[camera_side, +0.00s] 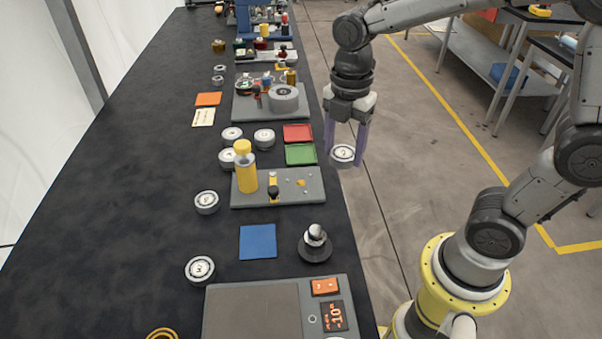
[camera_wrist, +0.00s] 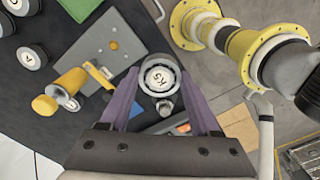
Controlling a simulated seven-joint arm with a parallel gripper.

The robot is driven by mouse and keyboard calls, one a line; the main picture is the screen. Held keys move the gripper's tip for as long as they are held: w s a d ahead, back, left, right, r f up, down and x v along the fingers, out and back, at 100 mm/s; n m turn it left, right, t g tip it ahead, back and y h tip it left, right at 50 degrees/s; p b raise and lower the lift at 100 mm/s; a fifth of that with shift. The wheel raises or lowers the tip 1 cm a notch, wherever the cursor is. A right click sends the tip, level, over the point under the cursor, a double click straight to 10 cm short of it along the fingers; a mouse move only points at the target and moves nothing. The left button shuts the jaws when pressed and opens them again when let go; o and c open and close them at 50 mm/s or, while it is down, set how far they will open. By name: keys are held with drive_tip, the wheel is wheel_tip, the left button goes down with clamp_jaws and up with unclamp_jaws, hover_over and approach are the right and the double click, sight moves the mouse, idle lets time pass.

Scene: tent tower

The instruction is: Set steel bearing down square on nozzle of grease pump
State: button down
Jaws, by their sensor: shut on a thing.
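My gripper (camera_side: 345,150) is shut on a steel bearing (camera_side: 343,153), a silver ring with a pale marked face. It holds the bearing level, in the air off the bench's right edge. In the wrist view the bearing (camera_wrist: 159,77) sits between the purple fingers. What looks like the grease pump is a yellow cylinder (camera_side: 246,170) on a grey plate (camera_side: 238,200), left of and below my gripper in the side view. A small yellow spot (camera_side: 300,182) on the plate may be its nozzle; I cannot tell. The pump (camera_wrist: 65,88) also shows left in the wrist view.
Several loose bearings (camera_side: 206,202) stand on the dark bench. Red (camera_side: 298,133) and green (camera_side: 300,154) trays lie behind the plate. A dark stand with a silver dome (camera_side: 315,245), a blue mat (camera_side: 258,241) and a scale (camera_side: 250,310) are in front. The bench's left side is clear.

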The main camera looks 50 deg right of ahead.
hover_over(301, 183)
drive_tip(key=f, duration=0.7)
drive_tip(key=shift+s+d, duration=0.1)
drive_tip(key=shift+s, duration=0.3)
drive_tip(key=shift+w+f, duration=0.35)
drive_tip(key=shift+f, duration=0.8)
drive_tip(key=shift+w+f, duration=0.1)
drive_tip(key=shift+f, duration=0.8)
drive_tip(key=shift+f, duration=0.1)
drive_tip(key=shift+c, duration=0.6)
unclamp_jaws()
